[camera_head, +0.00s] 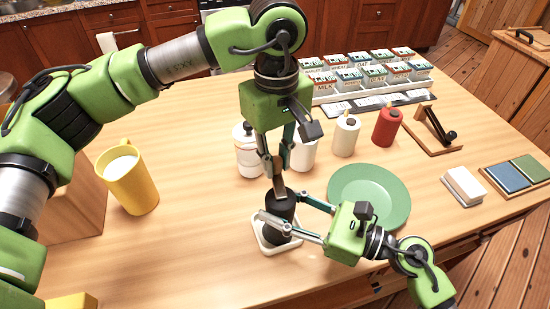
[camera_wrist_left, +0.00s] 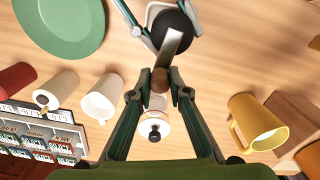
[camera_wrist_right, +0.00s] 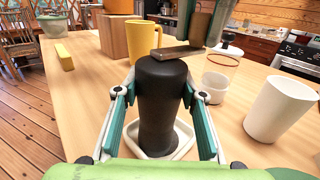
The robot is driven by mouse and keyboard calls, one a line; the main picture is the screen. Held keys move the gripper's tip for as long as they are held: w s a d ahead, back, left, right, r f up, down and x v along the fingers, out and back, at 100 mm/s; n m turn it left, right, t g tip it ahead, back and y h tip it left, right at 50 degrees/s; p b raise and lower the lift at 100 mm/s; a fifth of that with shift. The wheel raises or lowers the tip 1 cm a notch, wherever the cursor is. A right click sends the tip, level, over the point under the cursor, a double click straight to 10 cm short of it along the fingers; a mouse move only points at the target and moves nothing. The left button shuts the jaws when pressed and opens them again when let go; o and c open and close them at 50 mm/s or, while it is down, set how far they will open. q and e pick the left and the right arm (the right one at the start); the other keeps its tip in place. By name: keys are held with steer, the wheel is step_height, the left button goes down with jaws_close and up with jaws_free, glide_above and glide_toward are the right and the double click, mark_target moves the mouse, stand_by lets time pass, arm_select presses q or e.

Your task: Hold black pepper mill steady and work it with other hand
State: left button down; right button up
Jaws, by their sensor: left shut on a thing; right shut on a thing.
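The black pepper mill (camera_head: 283,208) stands upright on a small white square tray (camera_head: 264,245) near the table's front edge. My right gripper (camera_wrist_right: 158,90) is shut around its body from the side. A flat metal crank arm (camera_wrist_left: 173,47) sits on the mill's top and ends in an upright brown knob (camera_wrist_left: 160,80). My left gripper (camera_head: 278,166) comes down from above and is shut on this knob. In the right wrist view the crank arm (camera_wrist_right: 176,52) points away to the right, with the knob (camera_wrist_right: 201,27) at its far end.
A green plate (camera_head: 372,195) lies right of the mill, close to my right arm. White canisters (camera_head: 246,150), a cream bottle (camera_head: 346,135) and a red one (camera_head: 387,127) stand behind. A yellow mug (camera_head: 130,180) stands left. The table left of the tray is clear.

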mark_target(276, 159)
arm_select(q)
steer(key=shift+s, duration=0.1)
arm_select(e)
steer(key=shift+f, duration=0.25)
arm_select(q)
steer(key=c, duration=1.9)
jaws_free()
step_height(276, 159, up, 12)
steer(key=shift+r, duration=0.1)
arm_select(e)
steer(key=o, duration=1.4)
steer(key=shift+o, duration=0.3)
steer(key=shift+r, duration=0.1)
